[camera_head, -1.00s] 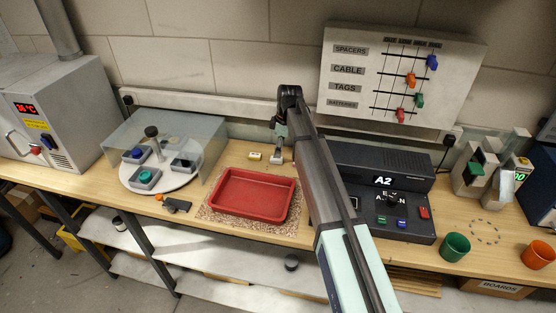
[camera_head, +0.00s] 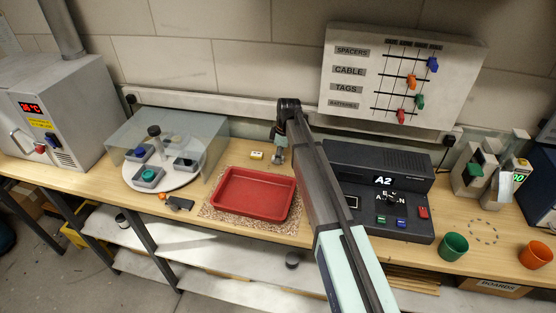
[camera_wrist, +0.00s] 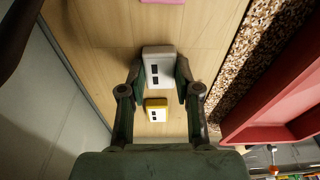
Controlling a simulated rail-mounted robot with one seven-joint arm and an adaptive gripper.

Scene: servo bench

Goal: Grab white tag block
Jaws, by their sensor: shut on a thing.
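The white tag block (camera_wrist: 158,67) lies between the fingers of my gripper in the wrist view, with dark marks on its top face. My gripper (camera_wrist: 161,80) is shut on it, one finger on each side. In the head view my gripper (camera_head: 279,154) is low at the bench top, behind the red tray, and mostly hides the white block. A yellow block (camera_wrist: 156,110) with dark marks lies close to the white one. It also shows in the head view (camera_head: 257,155), just left of my gripper.
The red tray (camera_head: 254,211) sits on a speckled mat in front of my gripper. A turntable (camera_head: 161,180) under a clear cover is at the left. The dark A2 device (camera_head: 380,160) stands to the right, behind my arm. Bare wood lies around the yellow block.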

